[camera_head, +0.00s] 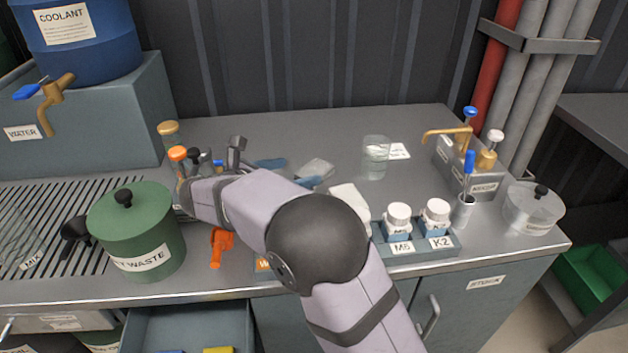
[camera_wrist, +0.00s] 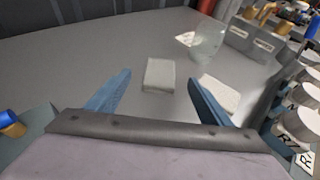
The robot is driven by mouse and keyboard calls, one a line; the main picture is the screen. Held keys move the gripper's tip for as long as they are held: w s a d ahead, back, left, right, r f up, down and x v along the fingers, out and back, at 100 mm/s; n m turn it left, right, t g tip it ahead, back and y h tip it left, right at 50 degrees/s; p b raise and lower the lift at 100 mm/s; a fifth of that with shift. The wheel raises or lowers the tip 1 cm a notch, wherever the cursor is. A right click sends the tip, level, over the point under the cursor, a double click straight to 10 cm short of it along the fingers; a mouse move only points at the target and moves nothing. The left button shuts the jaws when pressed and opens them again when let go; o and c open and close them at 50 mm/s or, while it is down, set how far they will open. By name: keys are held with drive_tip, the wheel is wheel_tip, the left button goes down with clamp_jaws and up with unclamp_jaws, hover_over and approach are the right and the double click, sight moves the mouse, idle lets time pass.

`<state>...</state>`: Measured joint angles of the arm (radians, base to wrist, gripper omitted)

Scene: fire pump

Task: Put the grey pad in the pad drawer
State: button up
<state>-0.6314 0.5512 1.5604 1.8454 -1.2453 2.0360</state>
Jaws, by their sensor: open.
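The grey pad (camera_head: 318,168) lies flat on the bench, just beyond my gripper (camera_head: 290,173). In the wrist view, the grey pad (camera_wrist: 160,75) sits ahead of the two spread blue fingers (camera_wrist: 159,97), roughly centred between them. My gripper is open, with nothing between the fingertips. A whiter pad (camera_head: 349,197) lies nearer the front; it shows beside the right finger in the wrist view (camera_wrist: 221,95). An open drawer (camera_head: 190,330) is below the bench front, with blue and yellow things in it. I see no label on it.
A clear beaker (camera_head: 376,158) stands behind the pads. A rack with white-capped bottles (camera_head: 415,240) is to the right. A green waste bin (camera_head: 135,232) and an orange tool (camera_head: 220,245) are to the left. The bench behind the pads is mostly clear.

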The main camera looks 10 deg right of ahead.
sight(320, 165)
drive_tip(key=shift+w+d+f+b, duration=0.35)
drive_tip(key=shift+w+d+f, duration=0.05)
drive_tip(key=shift+d+f, duration=0.05)
drive_tip(key=shift+w+d+r, duration=0.15)
drive_tip(key=shift+w+d, duration=0.15)
drive_tip(key=shift+p+x, duration=0.65)
drive_tip(key=shift+x, duration=2.95)
drive_tip(key=shift+s, duration=0.15)
drive_tip(key=shift+c, duration=0.2)
drive_tip(key=c, duration=1.2)
drive_tip(key=shift+o, duration=0.2)
drive_tip(key=shift+r, duration=0.1)
